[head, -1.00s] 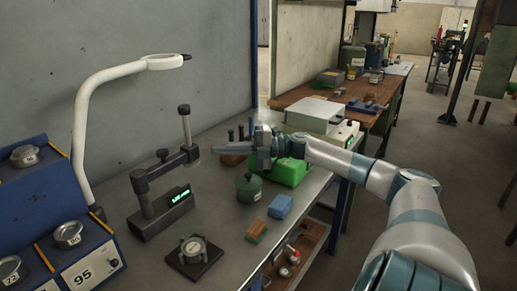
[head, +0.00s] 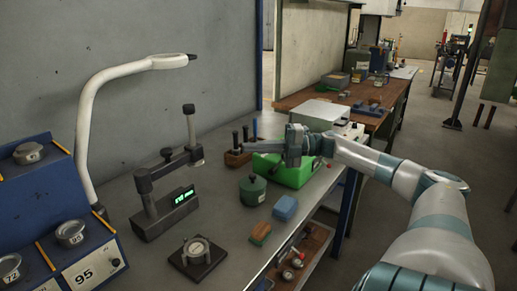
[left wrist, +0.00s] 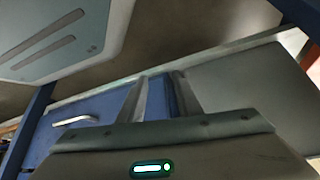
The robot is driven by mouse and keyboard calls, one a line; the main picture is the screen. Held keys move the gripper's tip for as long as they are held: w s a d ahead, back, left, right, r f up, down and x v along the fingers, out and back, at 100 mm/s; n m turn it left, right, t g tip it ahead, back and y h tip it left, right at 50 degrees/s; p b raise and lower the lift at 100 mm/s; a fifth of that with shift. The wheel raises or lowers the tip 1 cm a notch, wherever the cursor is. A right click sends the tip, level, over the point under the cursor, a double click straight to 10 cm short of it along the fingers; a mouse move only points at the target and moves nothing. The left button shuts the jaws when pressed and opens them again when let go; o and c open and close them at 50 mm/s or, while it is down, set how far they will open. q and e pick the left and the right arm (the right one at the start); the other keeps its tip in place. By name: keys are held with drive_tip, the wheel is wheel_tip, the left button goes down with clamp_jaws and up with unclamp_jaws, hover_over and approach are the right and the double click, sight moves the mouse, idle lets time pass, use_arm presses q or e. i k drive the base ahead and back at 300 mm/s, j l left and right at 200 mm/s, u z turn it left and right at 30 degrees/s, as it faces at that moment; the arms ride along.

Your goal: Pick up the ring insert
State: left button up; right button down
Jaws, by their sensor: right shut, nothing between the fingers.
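Several round metal pieces, which may be ring inserts, sit on the blue sloped rack (head: 30,195) at the left of the head view. One is at its top (head: 29,153), another lower down (head: 70,233). A round metal piece with a ring-like top (head: 197,249) also rests on a dark square plate on the bench. I cannot tell which one is the ring insert. My right gripper (head: 272,149) is shut and empty, above the far part of the bench by the green box, well away from these pieces. My left gripper (left wrist: 160,98) shows only in the left wrist view, fingers apart with nothing between them.
The bench (head: 225,222) carries a dark gauge stand with a green display (head: 170,212), a green lidded pot (head: 252,189), a blue block (head: 285,207), a brown-green block (head: 260,233) and a bright green box (head: 294,175). A white lamp arm (head: 88,120) rises beside the rack.

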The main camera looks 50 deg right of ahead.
sight(195, 250)
drive_tip(key=k+l, duration=0.35)
drive_tip(key=l, duration=0.15)
drive_tip(key=k+l, duration=0.35)
drive_tip(key=l, duration=0.2)
